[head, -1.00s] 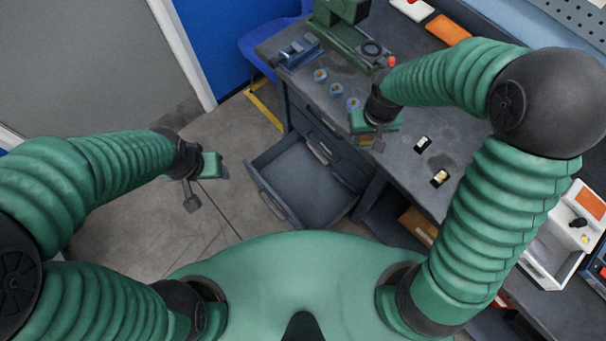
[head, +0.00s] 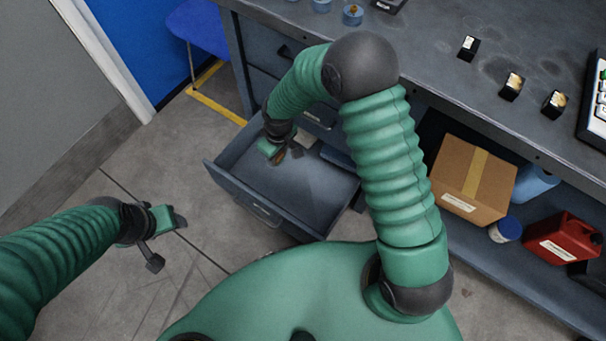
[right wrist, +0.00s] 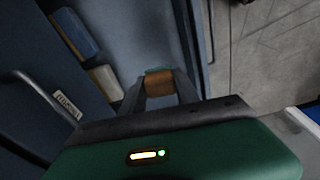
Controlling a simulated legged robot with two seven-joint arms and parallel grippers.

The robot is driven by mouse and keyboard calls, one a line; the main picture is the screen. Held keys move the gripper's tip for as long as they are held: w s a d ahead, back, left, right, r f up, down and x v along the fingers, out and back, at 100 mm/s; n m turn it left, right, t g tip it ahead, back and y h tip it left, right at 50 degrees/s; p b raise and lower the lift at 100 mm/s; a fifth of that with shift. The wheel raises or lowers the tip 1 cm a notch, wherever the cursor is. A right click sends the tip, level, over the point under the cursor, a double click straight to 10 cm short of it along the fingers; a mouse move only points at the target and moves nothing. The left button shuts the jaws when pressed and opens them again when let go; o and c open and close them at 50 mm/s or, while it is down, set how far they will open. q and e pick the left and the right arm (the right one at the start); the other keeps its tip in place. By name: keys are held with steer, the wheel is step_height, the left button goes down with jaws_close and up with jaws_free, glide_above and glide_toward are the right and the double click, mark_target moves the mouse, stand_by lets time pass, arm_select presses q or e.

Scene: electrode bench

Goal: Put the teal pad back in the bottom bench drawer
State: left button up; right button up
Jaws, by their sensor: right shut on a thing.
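My right gripper (head: 281,155) is inside the open bottom bench drawer (head: 230,192), over its floor. It is shut on the teal pad (right wrist: 159,83), a small block that shows a brown face and a teal edge between the fingertips in the right wrist view. In the head view the pad is small and partly hidden by the gripper. Whether it touches the drawer floor I cannot tell. My left gripper (head: 170,243) is open and empty above the floor, left of the drawer.
A pale block (head: 306,138) and a blue block (head: 337,156) lie along the drawer's back. The drawer's front and left are clear. The bench top (head: 440,90) overhangs to the right. A cardboard box (head: 474,185) and a red can (head: 563,240) stand on the lower shelf.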

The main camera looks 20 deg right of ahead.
steer(key=shift+n, duration=0.6)
steer(key=f+b, duration=0.6)
steer(key=f, duration=0.4)
steer(key=f+b, duration=0.6)
steer(key=f, duration=0.4)
steer(key=f+b, duration=0.7)
steer(key=f, duration=0.3)
steer(key=shift+w+a, duration=0.15)
steer(key=shift+w, duration=0.15)
steer(key=shift+r, duration=0.25)
jaws_close()
steer(key=o, duration=1.2)
jaws_free()
steer(key=shift+f, duration=0.15)
